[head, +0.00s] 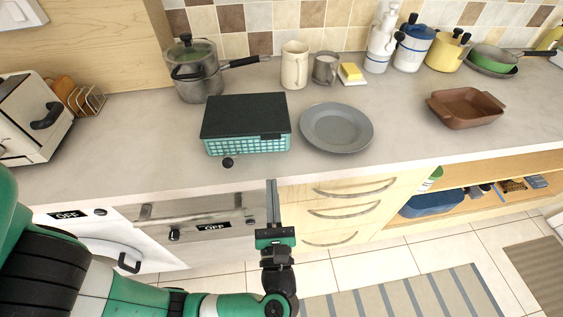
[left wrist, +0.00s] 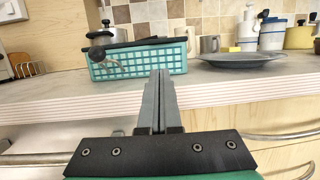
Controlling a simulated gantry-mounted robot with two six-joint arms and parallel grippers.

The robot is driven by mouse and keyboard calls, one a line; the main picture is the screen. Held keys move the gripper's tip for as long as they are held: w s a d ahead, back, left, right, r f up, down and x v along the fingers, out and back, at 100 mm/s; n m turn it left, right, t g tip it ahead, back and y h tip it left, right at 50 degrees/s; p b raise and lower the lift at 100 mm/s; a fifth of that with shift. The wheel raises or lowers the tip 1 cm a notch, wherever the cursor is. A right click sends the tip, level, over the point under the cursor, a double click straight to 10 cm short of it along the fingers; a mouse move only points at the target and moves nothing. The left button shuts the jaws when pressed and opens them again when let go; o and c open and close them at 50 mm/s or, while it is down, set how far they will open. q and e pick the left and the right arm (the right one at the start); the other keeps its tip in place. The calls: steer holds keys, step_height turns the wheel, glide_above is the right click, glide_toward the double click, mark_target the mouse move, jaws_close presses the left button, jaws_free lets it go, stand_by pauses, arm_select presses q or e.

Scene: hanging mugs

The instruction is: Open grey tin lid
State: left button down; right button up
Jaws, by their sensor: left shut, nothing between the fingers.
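The tin (head: 222,144) is a teal, grid-patterned box on the counter, left of the grey plate. Its flat dark grey lid (head: 243,115) lies shut on top. The tin also shows in the left wrist view (left wrist: 150,58), beyond the fingertips, with the lid's edge (left wrist: 150,42) above it. My left gripper (head: 272,186) is shut and empty, in front of the counter edge and below the tin's right front corner. It touches nothing that I can see. In the left wrist view its fingers (left wrist: 160,78) lie together, pointing toward the tin. My right gripper is not in view.
A small black knob (head: 228,162) is just in front of the tin. The grey plate (head: 337,127) stands close on the right. A pot (head: 197,84) and mugs (head: 294,66) stand behind. The counter's front edge lies between gripper and tin. Bare counter extends left of the tin.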

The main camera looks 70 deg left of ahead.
arm_select(q)
steer(key=p+x, duration=0.2)
steer(key=x, duration=0.8)
steer(key=shift+w+d+r, duration=0.1)
steer(key=shift+r, duration=0.05)
